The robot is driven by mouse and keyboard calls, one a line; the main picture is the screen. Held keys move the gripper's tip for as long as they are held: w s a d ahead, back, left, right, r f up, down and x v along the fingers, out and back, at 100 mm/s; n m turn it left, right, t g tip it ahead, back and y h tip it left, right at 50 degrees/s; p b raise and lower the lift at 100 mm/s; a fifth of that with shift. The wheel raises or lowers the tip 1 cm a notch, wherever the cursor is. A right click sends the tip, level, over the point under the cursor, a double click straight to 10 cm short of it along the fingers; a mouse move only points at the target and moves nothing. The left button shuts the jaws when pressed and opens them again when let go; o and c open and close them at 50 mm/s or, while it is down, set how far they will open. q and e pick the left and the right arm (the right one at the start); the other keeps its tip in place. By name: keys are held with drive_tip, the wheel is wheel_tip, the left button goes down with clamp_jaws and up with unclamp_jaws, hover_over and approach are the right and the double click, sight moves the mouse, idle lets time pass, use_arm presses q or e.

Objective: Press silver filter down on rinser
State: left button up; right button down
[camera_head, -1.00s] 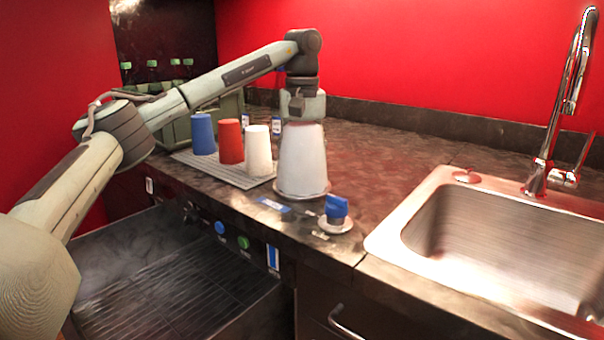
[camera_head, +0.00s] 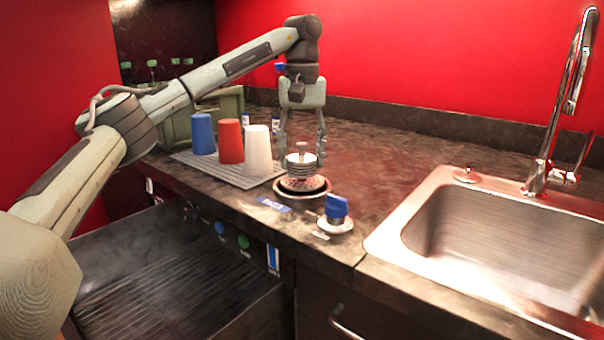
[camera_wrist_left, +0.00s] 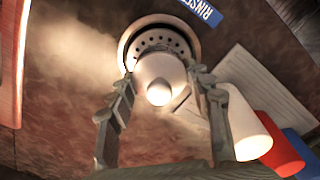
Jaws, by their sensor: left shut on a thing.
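The silver filter (camera_head: 301,172) is a small ringed piece with a knob on top, over the round rinser (camera_head: 303,194) on the counter. In the left wrist view, the filter (camera_wrist_left: 159,78) appears as a pale rounded shape over the perforated rinser plate (camera_wrist_left: 150,36). My left gripper (camera_head: 302,158) points straight down, with one finger on each side of the filter, shut on it. I cannot tell how firmly the filter rests on the rinser. My right gripper is not in view.
A blue cup (camera_head: 202,134), a red cup (camera_head: 230,141) and a white cup (camera_head: 258,150) stand upside down on a grey mat (camera_head: 238,178) to the left. A blue knob (camera_head: 336,207) is at front right. A sink (camera_head: 490,245) lies further right.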

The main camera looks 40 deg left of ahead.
sight(302, 142)
use_arm(q)
drive_tip(key=shift+r, duration=3.35)
